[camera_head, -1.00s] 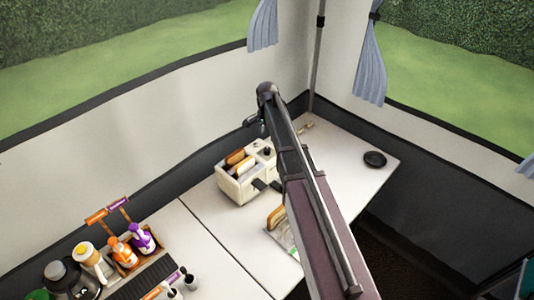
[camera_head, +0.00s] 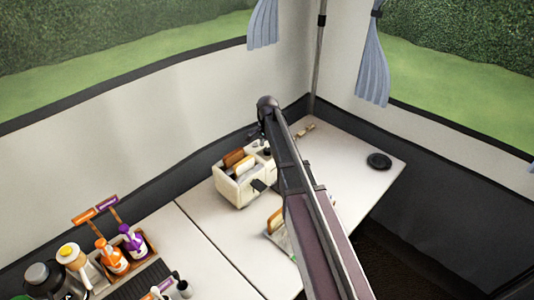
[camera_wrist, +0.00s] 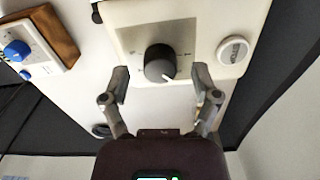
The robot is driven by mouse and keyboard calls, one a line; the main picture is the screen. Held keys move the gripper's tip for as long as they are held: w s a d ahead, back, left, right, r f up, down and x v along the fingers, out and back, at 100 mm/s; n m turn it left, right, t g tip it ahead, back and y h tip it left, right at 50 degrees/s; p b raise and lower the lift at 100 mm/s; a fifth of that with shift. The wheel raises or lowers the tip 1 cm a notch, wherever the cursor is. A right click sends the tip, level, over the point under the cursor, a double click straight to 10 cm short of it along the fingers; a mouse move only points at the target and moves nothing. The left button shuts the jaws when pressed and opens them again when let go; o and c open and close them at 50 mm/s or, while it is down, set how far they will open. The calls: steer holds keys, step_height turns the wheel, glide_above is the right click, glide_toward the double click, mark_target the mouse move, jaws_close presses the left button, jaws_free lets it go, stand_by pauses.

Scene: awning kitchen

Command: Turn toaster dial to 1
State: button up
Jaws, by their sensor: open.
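The cream toaster (camera_head: 238,188) stands on the white counter with bread slices in its slots; my arm partly hides its right end in the head view. In the wrist view the toaster's end face (camera_wrist: 205,15) shows a dark round dial (camera_wrist: 159,63) with a white pointer mark toward the picture's bottom right. The scale marks around it are too small to read. A round white button (camera_wrist: 233,50) sits right of the dial. My gripper (camera_wrist: 160,82) is open, with one finger on each side of the dial and gaps visible. Whether the fingers touch the panel is unclear.
A blue-knobbed device (camera_wrist: 25,50) beside a wooden block shows at the wrist view's left. A black round object (camera_head: 379,161) lies on the counter's right part. Bottles (camera_head: 112,256) stand at the front left. Bread in a bag (camera_head: 275,228) lies near my arm.

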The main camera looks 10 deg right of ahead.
steer(key=shift+f, duration=0.45)
jaws_close()
